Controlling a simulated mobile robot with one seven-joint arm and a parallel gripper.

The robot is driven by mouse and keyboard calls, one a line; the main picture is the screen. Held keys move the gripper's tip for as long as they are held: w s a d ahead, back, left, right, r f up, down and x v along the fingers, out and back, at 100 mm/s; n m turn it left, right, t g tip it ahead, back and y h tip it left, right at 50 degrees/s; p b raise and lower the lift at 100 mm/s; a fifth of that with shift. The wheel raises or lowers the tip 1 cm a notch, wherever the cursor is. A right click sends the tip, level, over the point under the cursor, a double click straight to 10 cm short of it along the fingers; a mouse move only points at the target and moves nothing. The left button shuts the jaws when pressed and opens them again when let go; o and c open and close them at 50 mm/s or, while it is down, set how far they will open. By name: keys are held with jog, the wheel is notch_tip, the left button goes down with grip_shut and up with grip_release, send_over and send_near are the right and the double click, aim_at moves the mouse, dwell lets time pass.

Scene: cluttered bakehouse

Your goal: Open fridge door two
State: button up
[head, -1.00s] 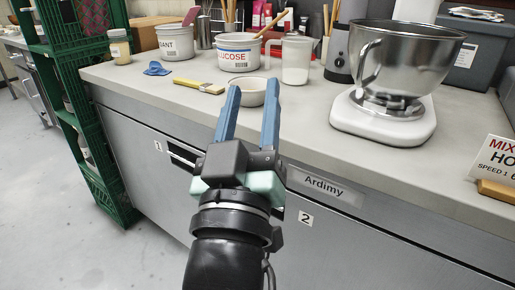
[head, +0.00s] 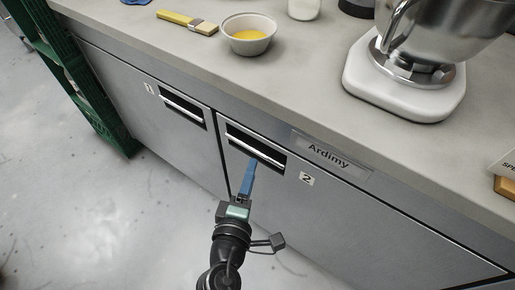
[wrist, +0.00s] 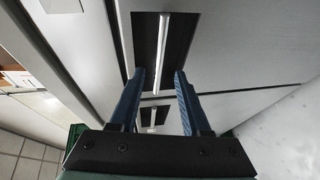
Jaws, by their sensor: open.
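Fridge door two (head: 340,215) is a grey steel front under the counter, marked with a "2" label (head: 307,179), and it is closed. Its handle (head: 255,147) is a bright horizontal bar in a dark recess near the door's top left corner. My gripper (head: 252,166) is just below and in front of that handle. In the wrist view my gripper (wrist: 153,80) is open, with its two blue fingers on either side of the line of the handle bar (wrist: 163,50). The fingers look empty, and I cannot tell whether they touch the bar.
Door one (head: 120,95), with its own recessed handle (head: 183,106), is closed on the left. The counter above holds a bowl of yellow liquid (head: 248,37), a brush (head: 187,22) and a mixer (head: 405,80). Green crates (head: 85,90) stand at far left. The floor (head: 90,210) in front is clear.

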aim_at(257, 150)
jog(key=x, duration=0.7)
jog(key=shift+w, duration=0.4)
grip_shut()
dwell(1.0)
